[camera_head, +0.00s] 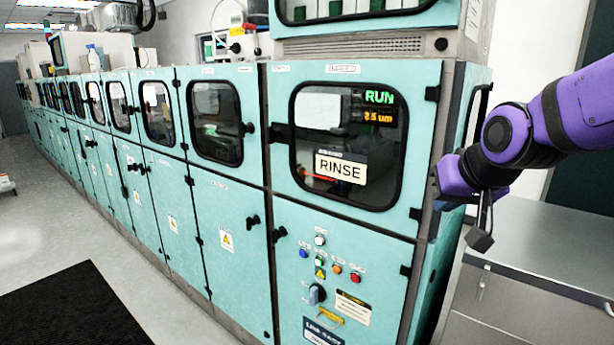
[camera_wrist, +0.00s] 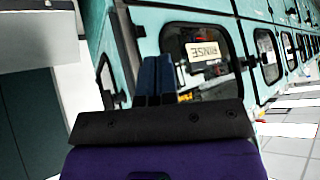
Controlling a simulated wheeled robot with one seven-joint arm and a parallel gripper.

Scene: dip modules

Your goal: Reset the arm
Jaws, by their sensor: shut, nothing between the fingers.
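My purple arm reaches in from the right in the head view. My gripper (camera_head: 480,238) hangs at its end, beside the right corner of the teal rinse machine (camera_head: 345,238) and above the grey metal bench. In the wrist view, my gripper (camera_wrist: 155,62) shows two dark blue fingers side by side, shut with nothing between them. The machine's rinse window (camera_wrist: 205,52) lies beyond the fingers, partly hidden by them and by the gripper's black body.
A row of teal modules (camera_head: 215,230) runs away to the left. A grey metal bench (camera_head: 560,240) stands at the right, its top bare where visible. A black mat (camera_head: 75,310) lies on the open floor.

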